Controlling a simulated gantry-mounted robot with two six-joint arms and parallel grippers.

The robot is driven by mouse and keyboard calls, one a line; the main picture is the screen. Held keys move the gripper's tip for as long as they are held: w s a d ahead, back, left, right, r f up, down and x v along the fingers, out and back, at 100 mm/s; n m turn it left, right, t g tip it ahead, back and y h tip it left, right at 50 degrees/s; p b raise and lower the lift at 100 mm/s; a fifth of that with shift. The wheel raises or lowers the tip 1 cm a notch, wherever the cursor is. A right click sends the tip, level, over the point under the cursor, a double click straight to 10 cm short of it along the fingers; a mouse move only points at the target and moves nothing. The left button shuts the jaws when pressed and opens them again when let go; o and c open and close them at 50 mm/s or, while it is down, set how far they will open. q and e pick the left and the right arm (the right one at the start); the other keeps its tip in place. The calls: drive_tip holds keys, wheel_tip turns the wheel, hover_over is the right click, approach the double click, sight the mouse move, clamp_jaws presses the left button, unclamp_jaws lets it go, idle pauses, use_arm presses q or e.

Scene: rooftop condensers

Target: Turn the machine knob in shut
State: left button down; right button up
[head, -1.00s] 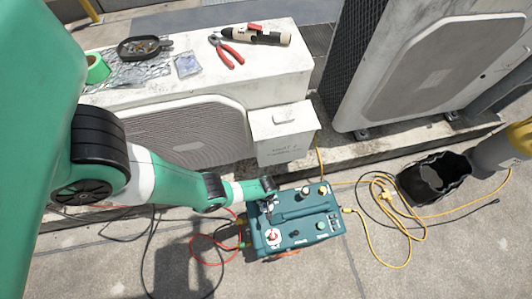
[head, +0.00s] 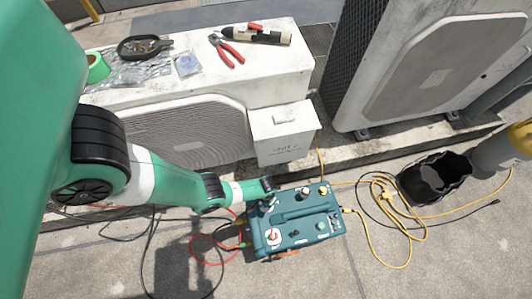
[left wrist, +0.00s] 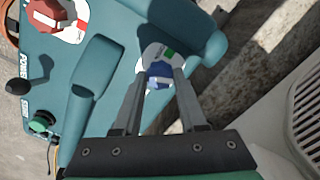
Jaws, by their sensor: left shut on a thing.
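The teal machine (head: 292,213) sits on the concrete, with a raised handle bar and several knobs on top. My left gripper (head: 270,200) reaches down to its back left corner. In the left wrist view, its two fingers (left wrist: 161,84) are closed on a blue knob (left wrist: 158,72), one on each side. The knob sits on a light grey round plate with a green mark (left wrist: 169,54). The fingers hide part of the knob, and its marking is too small to read. A red and white knob (left wrist: 62,14) lies apart from the gripper; it also shows in the head view (head: 273,237). My right gripper is not seen.
A small black lever (left wrist: 36,86) and a green button (left wrist: 42,121) stand near the panel edge. Cables lie on both sides, with a yellow cord (head: 385,200) at right. A black bucket (head: 408,183) stands farther right. Condenser units (head: 195,130) rise behind.

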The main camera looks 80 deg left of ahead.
use_arm(q)
drive_tip(key=shift+m, duration=2)
drive_tip(key=shift+c, duration=2.3)
unclamp_jaws()
wheel_tip(320, 180, up, 12)
drive_tip(key=p, duration=1.1)
drive_tip(key=shift+f, duration=0.2)
